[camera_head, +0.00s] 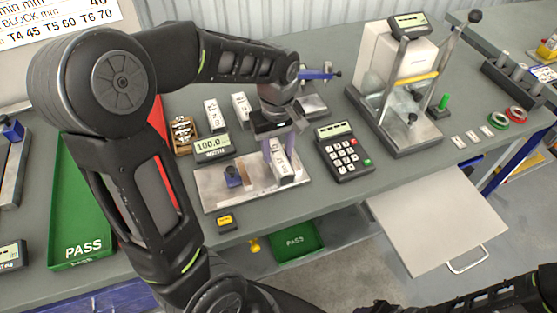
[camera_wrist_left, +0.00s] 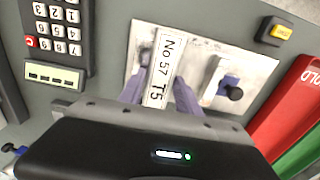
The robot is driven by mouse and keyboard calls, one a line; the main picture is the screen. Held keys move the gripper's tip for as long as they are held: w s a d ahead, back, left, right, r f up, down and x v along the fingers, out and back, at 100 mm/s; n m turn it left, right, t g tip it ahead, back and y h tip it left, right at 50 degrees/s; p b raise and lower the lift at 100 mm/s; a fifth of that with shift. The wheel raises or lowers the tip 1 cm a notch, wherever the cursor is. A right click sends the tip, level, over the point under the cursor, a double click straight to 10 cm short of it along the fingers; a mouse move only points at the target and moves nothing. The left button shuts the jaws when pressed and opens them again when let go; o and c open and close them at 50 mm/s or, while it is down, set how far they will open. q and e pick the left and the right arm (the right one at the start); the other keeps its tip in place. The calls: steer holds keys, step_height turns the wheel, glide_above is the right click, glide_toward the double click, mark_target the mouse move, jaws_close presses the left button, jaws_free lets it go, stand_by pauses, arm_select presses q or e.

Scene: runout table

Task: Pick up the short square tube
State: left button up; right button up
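A short pale square tube (camera_wrist_left: 163,72) marked "No 57 T5" lies on a light metal plate (camera_wrist_left: 205,45). In the head view the tube (camera_head: 284,174) is at the right part of the plate (camera_head: 215,190). My left gripper (camera_head: 279,150) points down over it, with one purple finger on each side. In the wrist view the fingers (camera_wrist_left: 163,88) lie close along the tube's sides; whether both press on it is unclear. The gripper hides one end of the tube. My right gripper is not in view.
A purple-blue clamp (camera_head: 232,176) stands on the plate left of the tube. A keypad (camera_head: 343,152) is to the right, a display reading 100.0 (camera_head: 212,147) behind. Two similar pale pieces (camera_head: 212,114) (camera_head: 240,106) stand further back. A green PASS tray (camera_head: 82,225) lies left.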

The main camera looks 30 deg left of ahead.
mark_target(277, 154)
arm_select(q)
jaws_close()
stand_by(0.4)
step_height(277, 154, up, 10)
steer(key=b, duration=0.1)
stand_by(0.4)
stand_by(0.4)
